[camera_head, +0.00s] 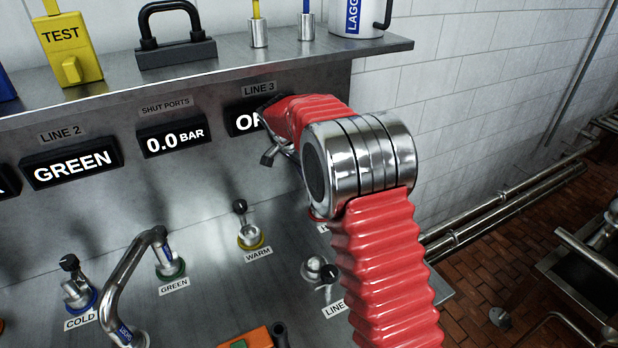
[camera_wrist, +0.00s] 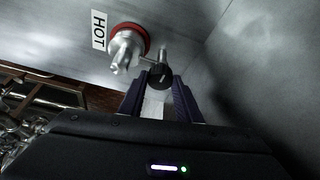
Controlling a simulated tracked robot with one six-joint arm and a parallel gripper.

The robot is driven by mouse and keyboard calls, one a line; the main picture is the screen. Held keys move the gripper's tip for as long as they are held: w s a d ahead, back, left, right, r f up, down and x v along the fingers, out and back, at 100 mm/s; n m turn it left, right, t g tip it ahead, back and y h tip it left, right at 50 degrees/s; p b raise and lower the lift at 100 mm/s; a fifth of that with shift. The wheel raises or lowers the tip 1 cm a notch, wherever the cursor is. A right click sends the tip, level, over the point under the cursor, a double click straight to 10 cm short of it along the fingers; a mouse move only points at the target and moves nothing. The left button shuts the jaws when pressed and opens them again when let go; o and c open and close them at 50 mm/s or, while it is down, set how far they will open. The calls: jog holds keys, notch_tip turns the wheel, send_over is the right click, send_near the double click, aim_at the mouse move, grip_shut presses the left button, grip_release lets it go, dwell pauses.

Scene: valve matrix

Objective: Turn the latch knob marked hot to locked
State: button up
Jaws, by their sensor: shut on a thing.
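The latch knob marked HOT shows in the wrist view, with a silver body (camera_wrist: 124,46), a red ring (camera_wrist: 146,33) at its base and a lever ending in a black ball (camera_wrist: 160,76). Its white HOT label (camera_wrist: 98,30) is on the panel beside it. My gripper (camera_wrist: 158,82) is shut on the black end of the lever, one finger on each side. In the head view my red-sleeved arm and its silver joint hide most of this knob and my fingers.
Latches marked WARM (camera_head: 249,235), GREEN (camera_head: 169,262) and COLD (camera_head: 77,292) stand to the left. Another latch (camera_head: 319,271) is close beside my arm. A shelf (camera_head: 200,82) overhangs the panel. A pipe handle (camera_head: 125,280) rises at lower left.

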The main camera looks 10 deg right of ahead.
jog(key=shift+a, duration=0.15)
jog(key=o, duration=1.1)
jog(key=shift+c, duration=0.2)
jog(key=shift+a+r, duration=0.15)
jog(key=shift+r, duration=0.3)
jog(key=s+a, duration=0.6)
jog(key=a, duration=0.4)
jog(key=shift+a, duration=0.3)
